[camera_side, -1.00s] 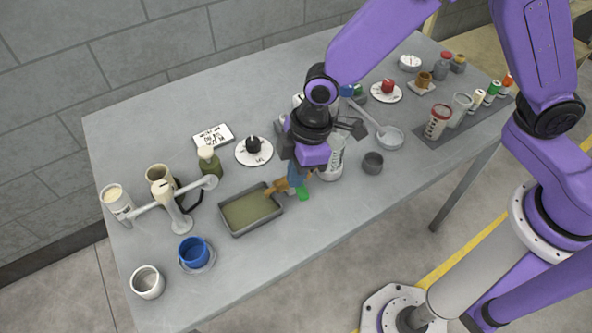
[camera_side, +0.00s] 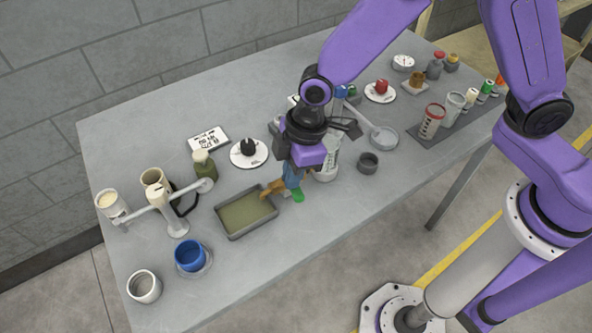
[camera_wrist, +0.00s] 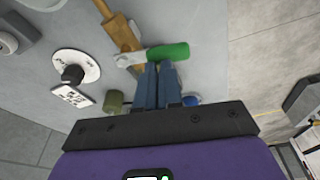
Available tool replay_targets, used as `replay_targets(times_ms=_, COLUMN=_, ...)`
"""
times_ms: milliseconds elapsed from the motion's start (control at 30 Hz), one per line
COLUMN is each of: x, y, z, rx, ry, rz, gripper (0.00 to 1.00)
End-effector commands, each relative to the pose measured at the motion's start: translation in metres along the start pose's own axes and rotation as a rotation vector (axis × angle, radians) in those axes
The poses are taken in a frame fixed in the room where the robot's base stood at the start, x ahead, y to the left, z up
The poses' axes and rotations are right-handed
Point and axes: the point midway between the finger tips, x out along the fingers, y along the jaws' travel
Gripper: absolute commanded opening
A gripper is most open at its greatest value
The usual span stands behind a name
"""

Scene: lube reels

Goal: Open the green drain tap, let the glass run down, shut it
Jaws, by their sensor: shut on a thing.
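The green drain tap handle (camera_side: 298,196) shows below my gripper (camera_side: 293,180) in the side view. In the wrist view the green handle (camera_wrist: 167,53) lies crosswise at the tips of my blue fingers (camera_wrist: 158,72), which are shut on it. The brass tap body (camera_wrist: 122,32) runs up and left from the handle. In the side view the brass spout (camera_side: 270,188) points at a grey tray (camera_side: 233,236) holding olive liquid. The pale glass (camera_side: 329,168) stands behind my gripper, mostly hidden; its level cannot be read.
Left of the tray stand a blue cup (camera_side: 189,255), a white cup (camera_side: 144,286) and a pale stand with a crossbar (camera_side: 177,224). A small dark cup (camera_side: 368,163) stands to the right.

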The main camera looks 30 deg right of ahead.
Motion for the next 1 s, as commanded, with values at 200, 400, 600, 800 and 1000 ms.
replay_targets(times_ms=200, x=0.006, y=-0.002, z=-0.002, rx=-0.012, ry=-0.012, rz=-0.002, gripper=0.0)
replay_targets(times_ms=400, x=-0.012, y=-0.002, z=-0.017, rx=-0.009, ry=-0.004, rz=0.0, gripper=0.0)
replay_targets(times_ms=600, x=-0.049, y=0.0, z=-0.03, rx=-0.002, ry=0.001, rz=0.001, gripper=0.0)
replay_targets(times_ms=800, x=-0.089, y=0.0, z=-0.03, rx=-0.001, ry=0.002, rz=0.002, gripper=0.0)
replay_targets(times_ms=1000, x=-0.118, y=0.0, z=-0.03, rx=0.001, ry=0.001, rz=0.001, gripper=0.0)
